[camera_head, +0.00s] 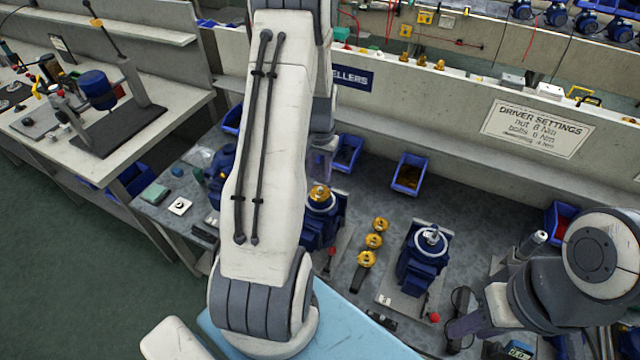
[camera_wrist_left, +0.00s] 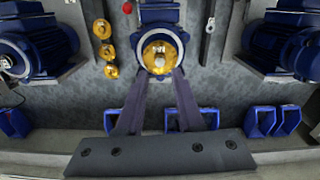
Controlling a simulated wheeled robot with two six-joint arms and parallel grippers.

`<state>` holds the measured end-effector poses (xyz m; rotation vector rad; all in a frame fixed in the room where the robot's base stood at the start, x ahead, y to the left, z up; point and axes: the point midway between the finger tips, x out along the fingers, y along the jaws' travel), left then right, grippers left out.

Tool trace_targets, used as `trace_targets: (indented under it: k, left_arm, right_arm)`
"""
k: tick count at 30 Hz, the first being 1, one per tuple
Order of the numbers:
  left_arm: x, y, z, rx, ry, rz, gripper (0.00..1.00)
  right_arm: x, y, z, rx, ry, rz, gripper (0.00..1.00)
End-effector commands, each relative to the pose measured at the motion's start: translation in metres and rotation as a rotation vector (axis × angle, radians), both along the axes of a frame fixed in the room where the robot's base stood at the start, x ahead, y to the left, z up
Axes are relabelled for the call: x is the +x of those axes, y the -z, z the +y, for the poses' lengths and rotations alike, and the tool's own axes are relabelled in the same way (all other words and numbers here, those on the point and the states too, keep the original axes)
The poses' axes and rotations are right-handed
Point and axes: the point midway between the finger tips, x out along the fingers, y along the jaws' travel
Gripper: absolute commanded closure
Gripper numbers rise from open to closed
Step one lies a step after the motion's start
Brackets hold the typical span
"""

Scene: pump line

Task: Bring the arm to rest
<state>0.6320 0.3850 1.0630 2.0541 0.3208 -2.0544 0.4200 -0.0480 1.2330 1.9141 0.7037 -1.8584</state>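My left arm (camera_head: 265,150) fills the middle of the head view and hides most of its own gripper. In the left wrist view my left gripper (camera_wrist_left: 156,82) has its two fingers spread apart with nothing held between them. Its tips point at a blue pump (camera_wrist_left: 158,18) with a brass impeller (camera_wrist_left: 160,52) on it; I cannot tell how far off it is. The same impeller shows in the head view (camera_head: 320,196). My right arm is folded in at the lower right, with part of its gripper (camera_head: 465,328) low over the bench; its opening is unclear.
Three loose brass impellers (camera_head: 374,241) stand in a row beside a second blue pump (camera_head: 422,259) with a silver top. Blue bins (camera_head: 409,174) line the back of the bench under a wall with a settings sign (camera_head: 537,128). Open floor (camera_head: 70,270) lies to the left.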

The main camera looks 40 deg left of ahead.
Motion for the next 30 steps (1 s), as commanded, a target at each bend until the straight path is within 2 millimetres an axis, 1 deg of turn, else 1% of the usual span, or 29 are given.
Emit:
trace_targets:
  k: [1,16,17,19,20,22,23,24,25,26,27,28,29,30]
  left_arm:
    - [0.0,-0.002,0.0,0.0,0.0,0.0,0.64]
    - [0.0,-0.001,0.0,0.0,0.0,0.0,0.64]
    - [0.0,-0.001,-0.001,0.0,0.002,0.0,0.64]
    - [0.004,-0.006,-0.015,0.001,0.03,-0.004,0.64]
    - [0.007,-0.009,-0.024,0.001,0.048,-0.007,0.64]
    - [0.012,-0.02,-0.057,0.001,0.109,-0.014,0.64]
    - [0.012,-0.025,-0.075,-0.001,0.142,-0.017,0.64]
    - [0.012,-0.033,-0.102,-0.002,0.193,-0.022,0.64]
    - [0.009,-0.04,-0.124,-0.004,0.234,-0.026,0.64]
    - [0.005,-0.046,-0.145,-0.006,0.275,-0.029,0.64]
    - [-0.004,-0.054,-0.173,-0.011,0.33,-0.033,0.64]
    - [-0.012,-0.059,-0.192,-0.013,0.371,-0.035,0.64]
    - [-0.021,-0.063,-0.211,-0.017,0.411,-0.036,0.64]
    - [-0.035,-0.068,-0.234,-0.022,0.466,-0.04,0.64]
  right_arm:
    - [0.0,-0.002,0.0,0.0,0.0,0.0,0.64]
    - [0.0,-0.001,0.0,0.0,-0.003,0.0,0.64]
    - [0.0,0.0,0.0,0.0,-0.009,-0.001,0.64]
    - [0.0,0.004,0.0,0.0,-0.009,-0.001,0.64]
    - [0.0,0.006,0.0,0.0,-0.008,-0.001,0.64]
    - [0.0,0.013,0.0,0.0,-0.008,-0.001,0.64]
    - [0.0,0.017,0.0,0.0,-0.007,-0.001,0.64]
    - [0.0,0.023,0.0,0.0,-0.007,-0.001,0.64]
    - [0.0,0.027,0.0,0.0,-0.006,-0.001,0.64]
    - [0.0,0.032,0.0,0.0,-0.006,-0.001,0.64]
    - [0.0,0.037,0.0,0.0,-0.006,-0.001,0.64]
    - [0.0,0.041,0.0,0.0,-0.005,0.0,0.64]
    - [0.0,0.045,0.0,0.0,-0.005,0.0,0.64]
    - [0.0,0.051,0.0,0.0,-0.004,0.0,0.64]
